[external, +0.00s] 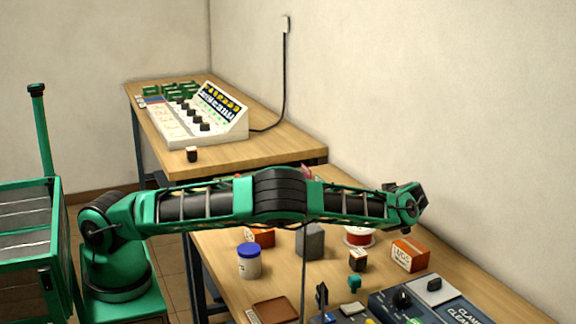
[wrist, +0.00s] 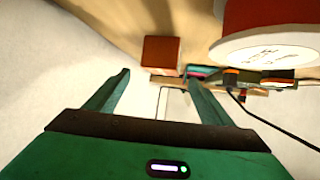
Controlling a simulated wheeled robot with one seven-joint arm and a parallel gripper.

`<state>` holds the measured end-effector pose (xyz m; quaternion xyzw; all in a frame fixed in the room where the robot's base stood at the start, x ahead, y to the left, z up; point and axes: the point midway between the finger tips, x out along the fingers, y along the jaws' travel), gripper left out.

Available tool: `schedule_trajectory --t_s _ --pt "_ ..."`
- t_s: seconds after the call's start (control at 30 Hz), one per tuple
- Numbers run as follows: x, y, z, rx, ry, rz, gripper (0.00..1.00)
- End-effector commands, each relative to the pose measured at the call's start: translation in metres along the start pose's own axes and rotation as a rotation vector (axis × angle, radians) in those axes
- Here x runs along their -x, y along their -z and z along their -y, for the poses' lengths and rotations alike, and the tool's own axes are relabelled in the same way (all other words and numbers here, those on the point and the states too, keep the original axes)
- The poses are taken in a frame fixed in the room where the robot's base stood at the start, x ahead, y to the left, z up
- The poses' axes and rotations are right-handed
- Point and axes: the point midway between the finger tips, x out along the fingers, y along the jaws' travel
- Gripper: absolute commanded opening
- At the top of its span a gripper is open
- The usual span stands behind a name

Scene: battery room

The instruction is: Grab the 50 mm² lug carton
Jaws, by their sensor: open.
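The print is too small to tell which is the 50 mm² lug carton. My gripper (external: 408,198) is above the bench near the wall. In the wrist view my gripper (wrist: 157,78) is open and empty. A plain orange-brown box face (wrist: 161,55) shows beyond the fingertips, apart from them; I cannot tell which carton it is.
A red spool with white flanges (external: 360,236) stands among the cartons and looms at upper right in the wrist view (wrist: 265,45). A grey block (external: 310,241), a blue-lidded jar (external: 249,261) and a blue-grey device (external: 430,300) share the bench (external: 225,265). The wall is close.

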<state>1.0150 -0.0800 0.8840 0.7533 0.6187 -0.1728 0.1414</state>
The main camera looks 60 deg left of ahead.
Motion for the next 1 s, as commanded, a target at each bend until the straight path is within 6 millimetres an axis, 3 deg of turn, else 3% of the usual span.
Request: schedule_trajectory --t_s 0.4,0.63,0.9,1.0 --pt "-0.048 0.001 0.004 -0.001 0.002 0.000 0.75" --pt "-0.050 0.001 0.004 0.000 0.000 0.000 0.75" --pt "-0.050 0.001 0.004 -0.001 0.001 0.001 0.12" --pt "-0.050 0.001 0.004 -0.002 0.001 0.001 0.12"
